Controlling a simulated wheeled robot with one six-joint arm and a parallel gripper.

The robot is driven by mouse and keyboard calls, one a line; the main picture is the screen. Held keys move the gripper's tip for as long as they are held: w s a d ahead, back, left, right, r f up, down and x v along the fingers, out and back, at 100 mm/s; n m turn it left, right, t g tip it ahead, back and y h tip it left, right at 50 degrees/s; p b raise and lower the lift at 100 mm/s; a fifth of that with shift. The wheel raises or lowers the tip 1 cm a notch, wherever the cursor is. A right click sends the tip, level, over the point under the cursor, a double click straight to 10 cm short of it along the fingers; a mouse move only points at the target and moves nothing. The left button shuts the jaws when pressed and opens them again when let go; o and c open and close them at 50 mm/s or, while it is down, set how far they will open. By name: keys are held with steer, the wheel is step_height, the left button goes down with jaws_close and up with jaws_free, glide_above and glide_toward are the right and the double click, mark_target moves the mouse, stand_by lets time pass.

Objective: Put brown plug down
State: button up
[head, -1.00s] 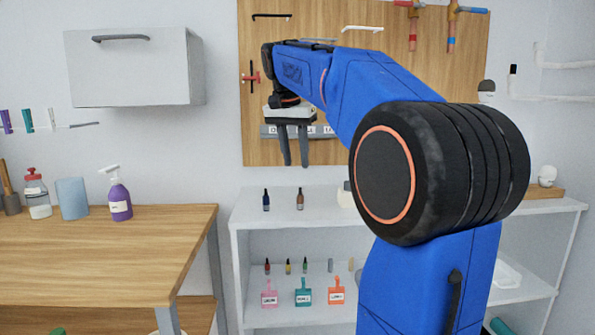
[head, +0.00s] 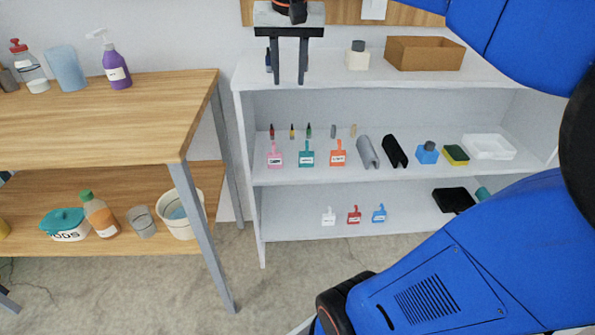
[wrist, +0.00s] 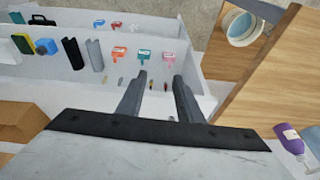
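My gripper (head: 290,82) hangs fingers-down in front of the top of the white shelf unit (head: 350,84). Its two dark fingers are apart, with no object visible between them. The wrist view also shows the gripper (wrist: 161,75) open and empty. I cannot make out the brown plug in either current view. A second earlier it stood upright on the top shelf, beside a dark blue one. The dark blue plug (head: 268,60) still shows just left of the fingers. The place to its right is covered by the gripper.
A cardboard box (head: 424,53) and a white bottle (head: 357,56) stand on the top shelf. The middle shelf holds small bottles and coloured tags, including an orange tag (head: 338,153). A wooden table (head: 110,120) stands at the left. Floor between them is clear.

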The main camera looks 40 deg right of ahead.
steer(key=s+a+f+n+y, duration=0.1)
steer(key=s+a+f+n, duration=0.2)
steer(key=s+f, duration=0.4)
steer(key=s+a+f+n+t, duration=0.1)
steer(key=s+a+f+n, duration=0.2)
steer(key=f, duration=1.2)
steer(key=s+a, duration=0.2)
steer(key=s, duration=0.3)
steer(key=shift+s+a+n+t+y, duration=0.25)
steer(key=shift+a+n+t+y, duration=0.05)
steer(key=shift+y, duration=0.1)
steer(key=shift+r, duration=0.1)
